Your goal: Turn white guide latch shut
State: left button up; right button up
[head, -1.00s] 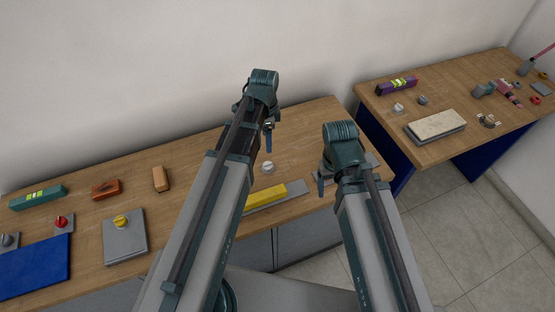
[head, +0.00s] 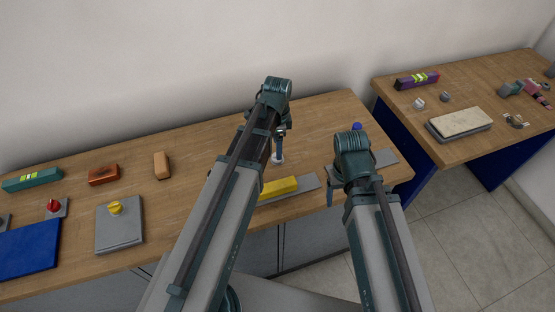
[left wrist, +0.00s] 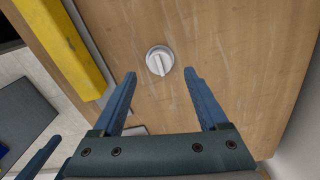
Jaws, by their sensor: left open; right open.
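The white guide latch (left wrist: 160,60) is a round white knob with a raised bar across it, on the wooden bench. In the left wrist view the bar runs nearly upright, slightly tilted. My left gripper (left wrist: 160,76) is open, with the latch just beyond and between its fingertips; I see no contact. In the head view the left gripper (head: 279,154) hangs over the latch (head: 277,160) and partly hides it. My right gripper (head: 331,195) is farther right near the bench's front edge; its jaws are mostly hidden in the head view.
A yellow bar (head: 278,188) on a grey plate (head: 308,183) lies in front of the latch. A blue knob (head: 357,126) and another grey plate (head: 384,158) are near the right gripper. A yellow knob (head: 116,208) and a blue mat (head: 28,250) are at left.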

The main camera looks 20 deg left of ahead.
pick_arm(q)
notch_tip(320, 180, down, 4)
jog(key=b, duration=0.3)
jog(key=shift+f, duration=0.2)
grip_shut()
